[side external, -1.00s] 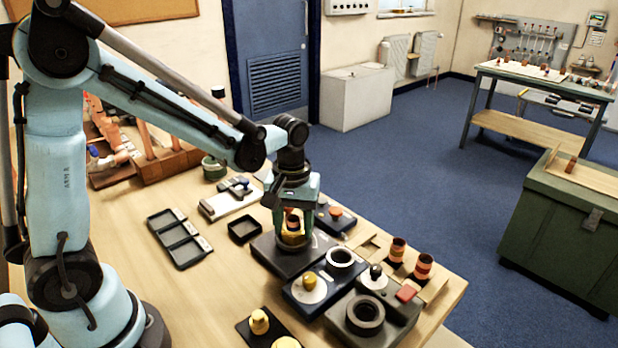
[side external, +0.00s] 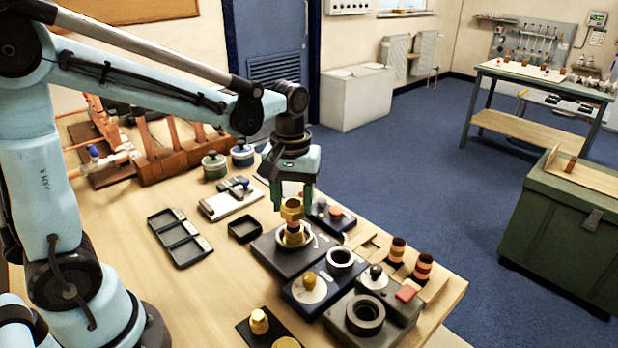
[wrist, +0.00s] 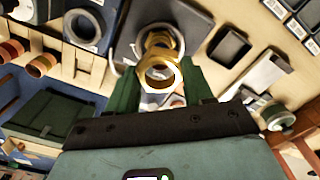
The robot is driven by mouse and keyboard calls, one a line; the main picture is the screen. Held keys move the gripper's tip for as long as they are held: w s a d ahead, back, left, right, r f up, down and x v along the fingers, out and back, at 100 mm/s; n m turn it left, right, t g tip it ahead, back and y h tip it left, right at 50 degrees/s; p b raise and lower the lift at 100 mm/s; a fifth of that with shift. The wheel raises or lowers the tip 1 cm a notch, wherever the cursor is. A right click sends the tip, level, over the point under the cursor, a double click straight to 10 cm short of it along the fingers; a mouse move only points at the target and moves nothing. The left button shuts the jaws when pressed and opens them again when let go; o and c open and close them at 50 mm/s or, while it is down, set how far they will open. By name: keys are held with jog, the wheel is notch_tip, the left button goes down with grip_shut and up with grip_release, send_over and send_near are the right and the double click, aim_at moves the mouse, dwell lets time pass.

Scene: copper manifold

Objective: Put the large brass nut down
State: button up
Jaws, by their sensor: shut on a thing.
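The large brass nut (side external: 291,207) is held between the green fingers of my gripper (side external: 291,209). In the wrist view the nut (wrist: 160,74) shows as a bright hexagonal ring between the fingertips. My gripper is shut on it and holds it just above a brass-and-copper fitting (side external: 294,235). That fitting stands upright in a round ring on a dark base (side external: 274,257). From the side I cannot tell whether the nut is fully clear of the fitting's top.
A small empty black tray (side external: 244,229) and a three-part black tray (side external: 180,238) lie to the left. A dark blue block (side external: 316,293) and a grey fixture (side external: 363,316) stand in front. Striped cylinders (side external: 397,250) stand to the right. Bare tabletop lies at the front left.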

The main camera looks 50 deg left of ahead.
notch_tip(320, 180, up, 4)
jog(key=shift+f, duration=0.15)
jog(key=shift+w+a+r, duration=0.1)
jog(key=shift+w+r, duration=0.05)
jog(key=shift+r, duration=0.05)
jog(key=w+a+f+m, duration=0.2)
jog(key=w+a+m, duration=0.1)
jog(key=w+a, duration=0.6)
send_over(284, 187)
jog(key=f, duration=0.7)
jog(key=shift+w+a, duration=0.15)
jog(key=shift+a, duration=0.2)
jog(key=shift+f, duration=2.05)
jog(key=shift+f, duration=0.1)
jog(key=o, duration=1.1)
